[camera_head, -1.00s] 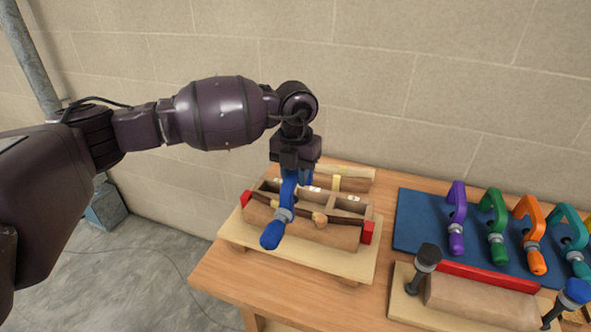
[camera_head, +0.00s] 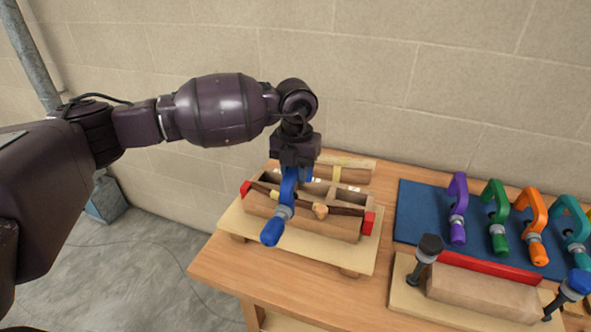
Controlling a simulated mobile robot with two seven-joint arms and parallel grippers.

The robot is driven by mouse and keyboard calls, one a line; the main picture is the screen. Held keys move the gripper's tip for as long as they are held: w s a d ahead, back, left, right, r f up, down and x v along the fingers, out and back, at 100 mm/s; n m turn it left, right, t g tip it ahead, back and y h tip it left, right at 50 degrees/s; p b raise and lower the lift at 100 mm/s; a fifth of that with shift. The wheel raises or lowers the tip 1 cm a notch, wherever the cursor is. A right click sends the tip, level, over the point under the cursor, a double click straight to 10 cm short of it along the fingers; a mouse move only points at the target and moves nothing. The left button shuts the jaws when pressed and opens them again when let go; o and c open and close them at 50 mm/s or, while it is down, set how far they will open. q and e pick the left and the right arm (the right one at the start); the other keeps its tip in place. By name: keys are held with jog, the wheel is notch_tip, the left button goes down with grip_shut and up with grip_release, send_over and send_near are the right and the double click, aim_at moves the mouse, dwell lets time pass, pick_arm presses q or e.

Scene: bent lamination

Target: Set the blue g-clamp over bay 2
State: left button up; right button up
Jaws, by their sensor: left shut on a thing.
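The blue g-clamp (camera_head: 287,194) is held in my left gripper (camera_head: 293,168), which points down and is shut on the clamp's upper part. The clamp hangs over the left part of the bending form (camera_head: 330,226), its blue handle (camera_head: 272,232) toward the near side. The form is a curved wooden block with open compartments, red end blocks and a dark strip along its front, on a pale board. I cannot tell which bay the clamp is over, or whether it touches the form. The gripper's fingertips are mostly hidden by the clamp. My right gripper is not seen.
Purple (camera_head: 457,208), green (camera_head: 495,217), orange (camera_head: 533,228) and teal (camera_head: 571,232) clamps stand on a blue mat (camera_head: 415,205) at right. A second board (camera_head: 405,296) with a wooden block and upright black- and blue-topped posts is in front. A wooden piece (camera_head: 345,172) lies behind the form.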

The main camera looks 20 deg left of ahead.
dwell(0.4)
pick_arm(q)
jog(key=shift+f, duration=0.25)
jog(key=shift+f+b, duration=0.4)
jog(key=shift+f, duration=0.05)
jog(key=shift+f+b, duration=0.55)
jog(key=shift+f, duration=0.75)
jog(key=shift+f+b, duration=0.35)
